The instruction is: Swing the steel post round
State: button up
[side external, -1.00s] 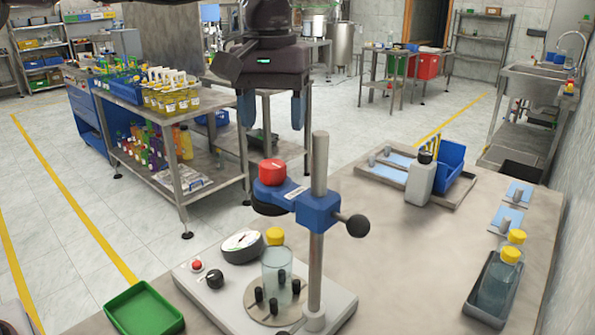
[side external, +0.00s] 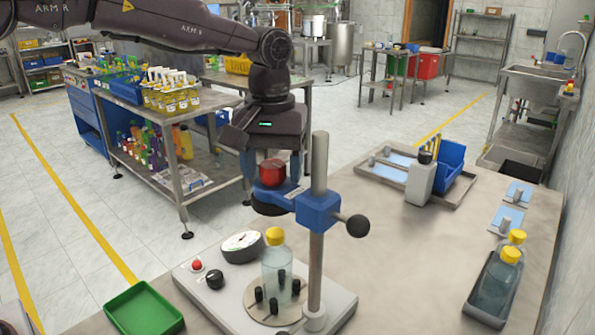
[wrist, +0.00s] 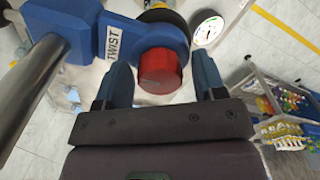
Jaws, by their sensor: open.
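The steel post (side external: 317,220) stands upright on a grey base plate (side external: 345,297). A blue arm (side external: 318,212) is clamped to the post, with a black knob (side external: 357,225) at its right and a red knob (side external: 272,173) on its left end. My gripper (side external: 273,178) is open, pointing down, with its blue fingers around the red knob. In the wrist view the red knob (wrist: 160,72) sits between the fingers, with visible gaps, and the blue arm is labelled TWIST. A bottle with a yellow cap (side external: 278,265) stands between black pegs below, left of the post.
A round dial (side external: 242,243), a red button (side external: 197,265) and a black knob (side external: 214,280) are on the base. A green tray (side external: 145,311) lies at front left. A black tray (side external: 492,290) holds capped bottles at right. The table right of the post is mostly clear.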

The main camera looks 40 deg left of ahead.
jog(key=c, duration=0.8)
jog(key=shift+o, duration=0.2)
jog(key=shift+s+d+n, duration=0.2)
jog(key=shift+s+n, duration=1)
jog(key=shift+n, duration=0.4)
jog(key=shift+s+d+n, duration=0.2)
jog(key=shift+s+n, duration=0.25)
jog(key=shift+n, duration=0.15)
jog(key=shift+s+d+n, duration=0.3)
jog(key=shift+s+n, duration=0.35)
jog(key=shift+n, duration=0.25)
